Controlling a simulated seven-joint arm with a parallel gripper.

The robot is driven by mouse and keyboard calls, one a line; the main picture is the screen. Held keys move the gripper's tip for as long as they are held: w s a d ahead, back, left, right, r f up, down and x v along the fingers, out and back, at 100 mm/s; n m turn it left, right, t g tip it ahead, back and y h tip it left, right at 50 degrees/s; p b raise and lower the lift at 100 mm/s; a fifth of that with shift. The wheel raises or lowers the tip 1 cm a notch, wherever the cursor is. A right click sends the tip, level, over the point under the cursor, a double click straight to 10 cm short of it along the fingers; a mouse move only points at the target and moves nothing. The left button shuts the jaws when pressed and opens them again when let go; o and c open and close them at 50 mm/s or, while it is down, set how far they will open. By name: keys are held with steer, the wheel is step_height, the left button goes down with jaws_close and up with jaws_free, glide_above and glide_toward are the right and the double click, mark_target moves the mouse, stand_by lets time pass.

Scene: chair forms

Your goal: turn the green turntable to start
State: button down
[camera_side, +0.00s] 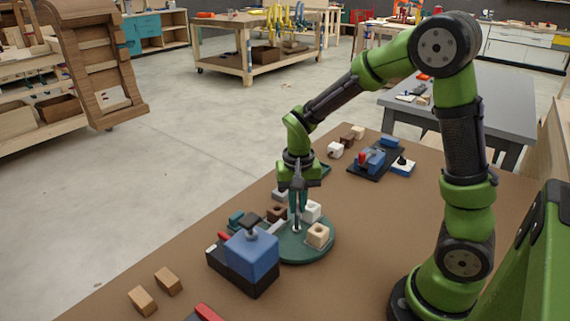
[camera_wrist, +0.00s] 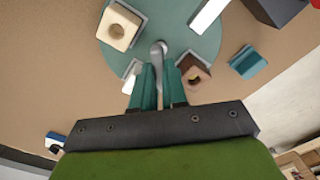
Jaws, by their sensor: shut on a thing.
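The green turntable (camera_side: 297,250) is a flat round disc on the brown table, below my gripper (camera_side: 298,211). It also shows in the wrist view (camera_wrist: 185,22). A shiny metal post with a rounded top (camera_wrist: 158,48) rises from it. My gripper (camera_wrist: 159,70) points down with its teal fingers shut on this post. A beige block with a round hole (camera_side: 318,235) and a white block (camera_side: 312,211) sit on the disc. A brown block with a hole (camera_side: 277,213) is at its far left edge. Any start mark is not visible.
A blue and black box with a dark knob (camera_side: 252,254) stands close to the turntable's front left. A teal block (camera_wrist: 248,62) lies beside the disc. Two small wooden blocks (camera_side: 168,281) lie at the front left. A blue-and-black fixture (camera_side: 371,160) stands farther back.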

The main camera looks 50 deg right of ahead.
steer(key=shift+r, duration=0.1)
steer(key=c, duration=1.2)
jaws_free()
steer(key=shift+o, duration=0.2)
step_height(320, 180, up, 17)
